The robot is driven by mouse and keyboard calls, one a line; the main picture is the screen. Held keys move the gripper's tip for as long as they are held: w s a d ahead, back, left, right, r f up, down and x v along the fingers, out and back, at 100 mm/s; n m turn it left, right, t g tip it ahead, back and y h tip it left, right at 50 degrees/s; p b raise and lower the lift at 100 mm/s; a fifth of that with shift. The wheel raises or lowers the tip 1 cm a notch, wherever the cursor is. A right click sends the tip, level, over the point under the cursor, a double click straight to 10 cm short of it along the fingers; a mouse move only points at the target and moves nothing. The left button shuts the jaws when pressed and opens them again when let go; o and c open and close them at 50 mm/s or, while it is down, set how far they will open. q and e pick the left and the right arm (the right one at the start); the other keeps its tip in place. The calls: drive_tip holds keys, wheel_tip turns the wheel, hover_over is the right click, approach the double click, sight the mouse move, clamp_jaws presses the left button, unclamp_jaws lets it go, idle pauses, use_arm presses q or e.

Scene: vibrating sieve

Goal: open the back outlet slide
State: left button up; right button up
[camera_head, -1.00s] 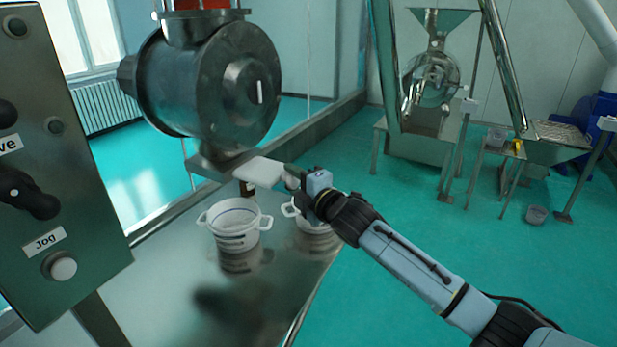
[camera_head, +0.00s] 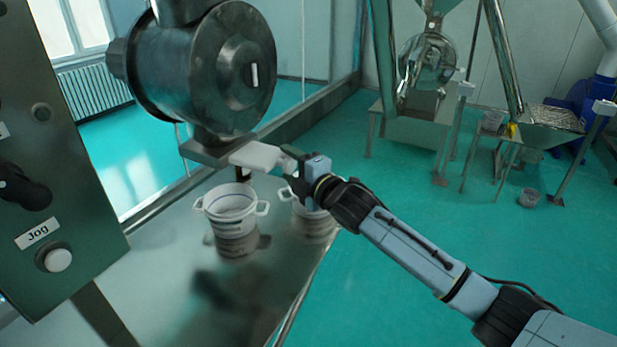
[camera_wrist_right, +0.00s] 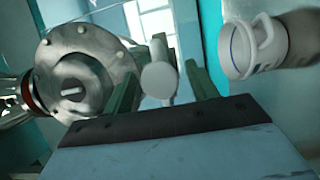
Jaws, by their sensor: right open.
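The outlet slide's white flat handle (camera_head: 256,156) sticks out to the right below the dark metal drum (camera_head: 205,75), at the end of a dark outlet plate (camera_head: 207,152). My right gripper (camera_head: 290,165) is at the handle's right end. In the right wrist view, the rounded white handle end (camera_wrist_right: 160,78) sits between the two green fingers of my open right gripper (camera_wrist_right: 160,88). I cannot tell whether either finger touches it. My left gripper is not in view.
Two white two-handled buckets stand on the shiny metal table under the outlet: one in front (camera_head: 236,232), one partly behind my right gripper (camera_head: 312,222). A control panel (camera_head: 50,180) with a Jog button fills the left side. Open green floor (camera_head: 420,230) lies to the right.

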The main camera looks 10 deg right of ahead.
drive_tip(key=b+v, duration=0.1)
drive_tip(key=v, duration=1.1)
drive_tip(key=shift+s+d+b, duration=0.2)
drive_tip(key=shift+s+b, duration=0.15)
drive_tip(key=shift+b, duration=0.05)
drive_tip(key=s+d+f+m+g+h+b, duration=0.1)
drive_tip(key=d+f+m+g+h+b, duration=0.25)
drive_tip(key=f, duration=1.25)
drive_tip(key=d+f+m+h+b, duration=0.15)
drive_tip(key=d+f+m, duration=0.4)
drive_tip(key=f, duration=1.15)
drive_tip(key=s+d+f+m+g+h+b, duration=0.1)
drive_tip(key=s+f+m+g, duration=0.15)
drive_tip(key=s+f, duration=0.65)
drive_tip(key=s+d+f+m+g+h+b, duration=0.1)
drive_tip(key=s+f+m+g, duration=0.3)
drive_tip(key=f, duration=0.8)
drive_tip(key=s+a+f+m+g+b, duration=0.1)
drive_tip(key=s+f, duration=0.5)
drive_tip(key=s, duration=0.6)
drive_tip(key=s+a+f+m+g+b, duration=0.1)
drive_tip(key=s+f+m+g, duration=0.1)
drive_tip(key=s+f, duration=0.5)
drive_tip(key=s+a+f+m+g+b, duration=0.1)
drive_tip(key=s+f, duration=0.5)
drive_tip(key=s, duration=1.1)
drive_tip(key=shift+s+f+m+g+h+b, duration=0.2)
drive_tip(key=shift+m+g+h+b, duration=0.15)
drive_tip(key=shift+m+g, duration=0.3)
